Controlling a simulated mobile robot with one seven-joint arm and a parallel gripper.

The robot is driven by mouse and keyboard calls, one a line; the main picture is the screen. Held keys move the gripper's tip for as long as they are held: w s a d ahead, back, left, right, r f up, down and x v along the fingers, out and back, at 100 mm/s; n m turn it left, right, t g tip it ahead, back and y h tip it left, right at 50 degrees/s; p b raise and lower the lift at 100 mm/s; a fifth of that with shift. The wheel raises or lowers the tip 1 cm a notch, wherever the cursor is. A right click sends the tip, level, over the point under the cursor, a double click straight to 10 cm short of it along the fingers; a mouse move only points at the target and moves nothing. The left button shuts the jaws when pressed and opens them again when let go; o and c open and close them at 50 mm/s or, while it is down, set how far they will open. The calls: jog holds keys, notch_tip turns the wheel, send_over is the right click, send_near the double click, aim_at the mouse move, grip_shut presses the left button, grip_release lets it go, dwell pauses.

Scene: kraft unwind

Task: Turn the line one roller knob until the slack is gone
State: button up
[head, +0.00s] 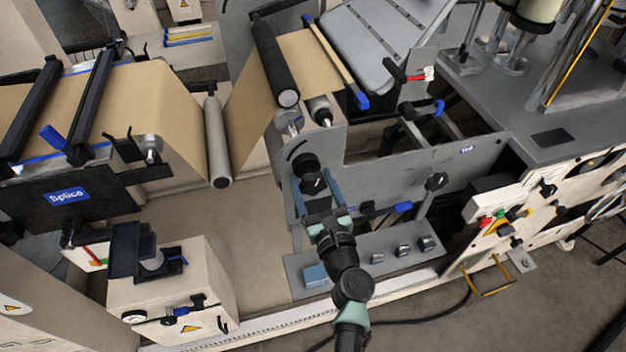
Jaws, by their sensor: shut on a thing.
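The black roller knob (306,164) sits on the grey side plate (370,165) of the middle machine. My gripper (313,184) reaches up from below, with its two blue fingers on either side of the knob, shut on it. The fingers and wrist hide part of the knob and plate. The brown kraft web (150,95) runs from the left unit down to a grey roller (217,145). Beyond it, the web rises to a black-covered roller (275,60). Whether the web is slack or taut is hard to tell.
A second black knob (437,181) is on the same plate to the right. Below is a grey control shelf (380,250) with switches and a blue block (315,276). A cream box (175,290) stands at lower left. Floor is open at lower right.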

jog(key=m+p, duration=0.2)
jog(key=m, duration=0.2)
jog(key=shift+r+m, duration=0.1)
jog(key=shift+m, duration=0.7)
jog(key=o, duration=1.3)
jog(key=shift+p+v, duration=1.55)
jog(key=shift+v, duration=2)
jog(key=shift+w, duration=0.1)
